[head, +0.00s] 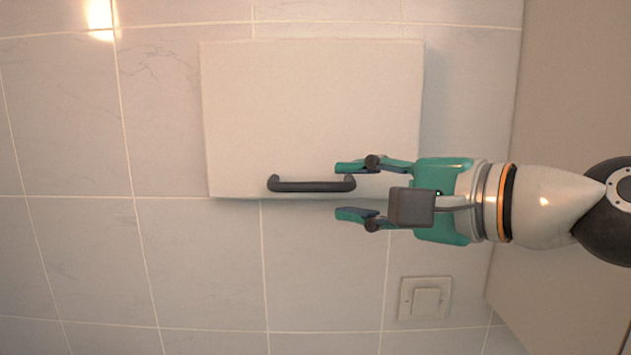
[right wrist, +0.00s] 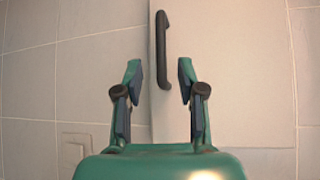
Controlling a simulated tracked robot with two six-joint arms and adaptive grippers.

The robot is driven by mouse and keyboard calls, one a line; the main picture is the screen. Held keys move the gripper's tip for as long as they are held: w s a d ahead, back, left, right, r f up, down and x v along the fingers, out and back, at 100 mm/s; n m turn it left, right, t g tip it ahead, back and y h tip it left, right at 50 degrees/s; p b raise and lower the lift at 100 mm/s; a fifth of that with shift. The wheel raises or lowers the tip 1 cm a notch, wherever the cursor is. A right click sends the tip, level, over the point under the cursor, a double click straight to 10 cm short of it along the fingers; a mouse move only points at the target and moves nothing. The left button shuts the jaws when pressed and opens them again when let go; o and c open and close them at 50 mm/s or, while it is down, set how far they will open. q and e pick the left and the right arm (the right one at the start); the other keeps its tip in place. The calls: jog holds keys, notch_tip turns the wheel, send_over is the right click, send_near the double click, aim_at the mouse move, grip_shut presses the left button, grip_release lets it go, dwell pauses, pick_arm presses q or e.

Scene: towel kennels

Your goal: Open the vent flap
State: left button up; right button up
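The vent flap (head: 312,110) is a pale flat panel on the tiled wall, and it looks shut. Its dark bar handle (head: 305,185) lies along the flap's lower edge. My right gripper (head: 342,191) is open at the handle's right end, with one finger above the handle's line and one below it. In the right wrist view the handle (right wrist: 161,50) lies ahead of the open fingertips (right wrist: 159,68), its near end between them, and the flap (right wrist: 225,70) is to the right. I cannot tell whether the fingers touch the handle. My left gripper is not in view.
A square wall switch (head: 426,298) is below and right of the flap, near my right gripper. A plain beige surface (head: 575,80) borders the tiles on the right. The tiled wall left of and below the flap is clear.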

aim_at(319, 189)
jog(key=p+x, duration=0.1)
jog(key=x, duration=0.6)
grip_shut()
dwell(0.3)
